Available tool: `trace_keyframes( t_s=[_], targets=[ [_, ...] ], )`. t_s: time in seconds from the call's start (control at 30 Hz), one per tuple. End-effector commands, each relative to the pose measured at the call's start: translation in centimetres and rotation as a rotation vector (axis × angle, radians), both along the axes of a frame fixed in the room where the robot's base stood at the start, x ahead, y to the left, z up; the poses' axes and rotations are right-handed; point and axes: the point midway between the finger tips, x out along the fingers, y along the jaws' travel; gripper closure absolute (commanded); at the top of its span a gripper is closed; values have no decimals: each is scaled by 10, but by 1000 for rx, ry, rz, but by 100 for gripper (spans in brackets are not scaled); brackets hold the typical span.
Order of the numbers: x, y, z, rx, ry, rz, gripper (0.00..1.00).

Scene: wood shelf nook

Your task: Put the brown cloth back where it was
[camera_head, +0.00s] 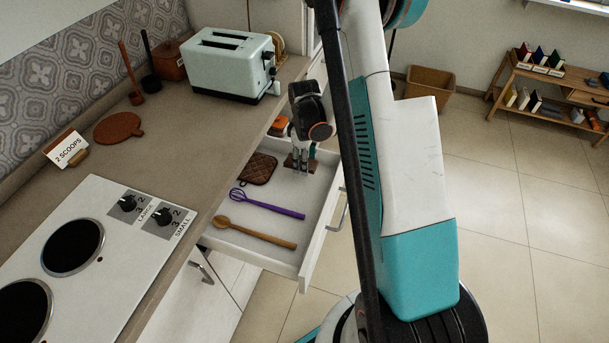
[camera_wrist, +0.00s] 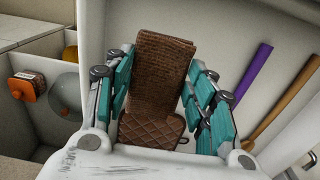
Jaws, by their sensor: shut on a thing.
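The brown cloth (camera_wrist: 165,65) is a woven, textured piece between the two teal fingers of my gripper (camera_wrist: 162,85) in the wrist view. My gripper (camera_head: 300,150) reaches down into the open white drawer (camera_head: 305,255) in the head view, shut on the brown cloth (camera_head: 300,165) at its fingertips, at the drawer's far end. A quilted brown pot holder (camera_head: 259,168) lies flat in the drawer to the left of my gripper. It also shows just below the cloth in the wrist view (camera_wrist: 150,130). Whether the cloth touches the drawer floor I cannot tell.
A purple whisk (camera_head: 265,204) and a wooden spoon (camera_head: 255,233) lie in the drawer's near part. The wrist view shows an orange-topped container (camera_wrist: 27,85) beyond a divider. A toaster (camera_head: 232,62) stands on the counter (camera_head: 180,140) above.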

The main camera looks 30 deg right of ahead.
Motion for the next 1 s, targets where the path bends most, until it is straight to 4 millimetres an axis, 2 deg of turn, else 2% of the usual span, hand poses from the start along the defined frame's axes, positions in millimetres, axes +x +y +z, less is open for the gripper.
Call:
trace_keyframes(
  t_s=[0.03, 0.27, 0.53, 0.97, 1.0],
  targets=[
    [0, 0, -9, 0, 0, 0, 72],
    [0, 0, -22, 0, 0, 0, 72],
    [0, 0, -58, 0, 0, 0, 72],
    [0, 0, -64, 0, 0, 0, 72],
    [0, 0, -63, 0, 0, 0, 41]
  ],
)
